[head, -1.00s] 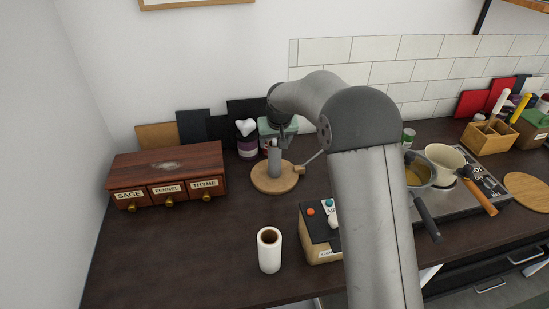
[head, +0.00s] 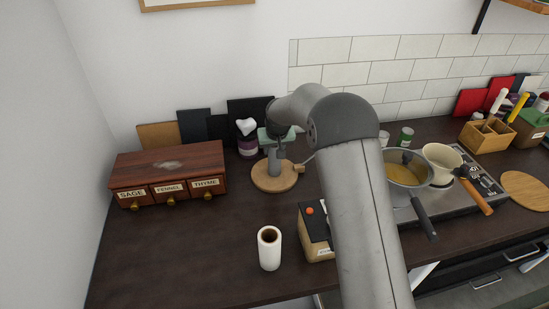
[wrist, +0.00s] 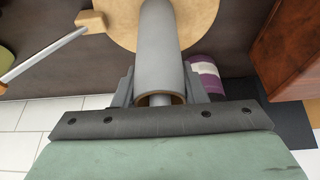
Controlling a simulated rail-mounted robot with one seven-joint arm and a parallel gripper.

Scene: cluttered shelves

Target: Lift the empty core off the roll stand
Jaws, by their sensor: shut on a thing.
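The empty core, a grey tube (head: 274,161), stands upright on the round wooden base of the roll stand (head: 261,184). In the wrist view the core (wrist: 160,45) shows its open brown-rimmed end, with the stand's post inside it, so the core is still around the post. My gripper (head: 275,148) comes down from above at the core's top. In the wrist view its two fingers (wrist: 160,88) lie on either side of the core's end, shut on it. The core's far end meets the wooden base, and any gap there cannot be told.
A white paper roll (head: 269,250) stands in front. A spice drawer box (head: 168,170) is at the left. A jar (head: 247,142) and dark boards are behind the stand. A side arm with a wooden block (head: 299,168) sticks out right. A pan (head: 405,175) sits on the hob.

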